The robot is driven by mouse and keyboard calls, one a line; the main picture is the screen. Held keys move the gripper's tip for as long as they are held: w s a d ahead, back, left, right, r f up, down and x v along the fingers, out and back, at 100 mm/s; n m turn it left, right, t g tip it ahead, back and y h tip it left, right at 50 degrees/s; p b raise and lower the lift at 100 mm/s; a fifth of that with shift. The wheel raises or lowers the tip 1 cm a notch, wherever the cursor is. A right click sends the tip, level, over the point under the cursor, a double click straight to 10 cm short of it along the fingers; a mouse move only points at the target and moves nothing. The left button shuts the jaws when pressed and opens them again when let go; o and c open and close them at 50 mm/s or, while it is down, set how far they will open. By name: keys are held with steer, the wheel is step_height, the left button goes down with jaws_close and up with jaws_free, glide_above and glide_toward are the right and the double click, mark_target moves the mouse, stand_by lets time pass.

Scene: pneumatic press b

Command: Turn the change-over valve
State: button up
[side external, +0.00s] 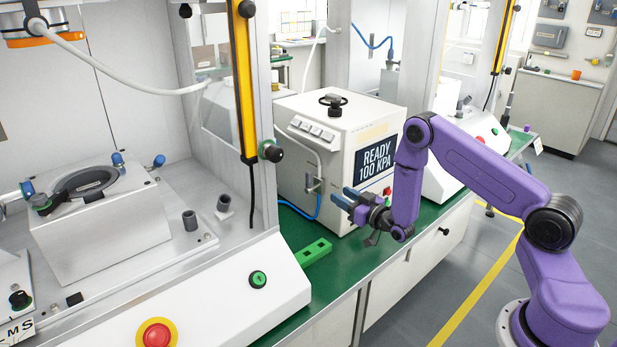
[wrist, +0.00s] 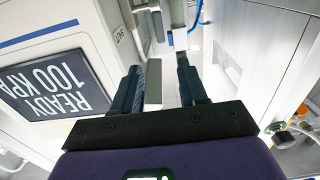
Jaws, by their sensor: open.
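A white cabinet (side external: 340,150) with a display reading READY 100 KPA stands on the green bench. A metal fitting with a lever-like part (side external: 314,184) is on its left side, and a black handwheel (side external: 333,101) is on top. I cannot tell for certain which is the change-over valve. My gripper (side external: 347,200) is open, at the cabinet's lower front left corner, fingers pointing left toward the side fitting. In the wrist view, my gripper (wrist: 162,78) has a pale bar (wrist: 154,84) showing between its fingers. I cannot tell whether it touches them.
A blue tube (side external: 300,212) runs from the cabinet's left side near my fingers. A green block with holes (side external: 313,252) lies on the bench (side external: 340,262) in front. A white workstation with a red button (side external: 156,335) and a yellow upright (side external: 244,85) stands left.

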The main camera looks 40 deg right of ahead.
mark_target(310, 177)
steer(key=w, duration=1.5)
steer(key=shift+w, duration=0.35)
jaws_close()
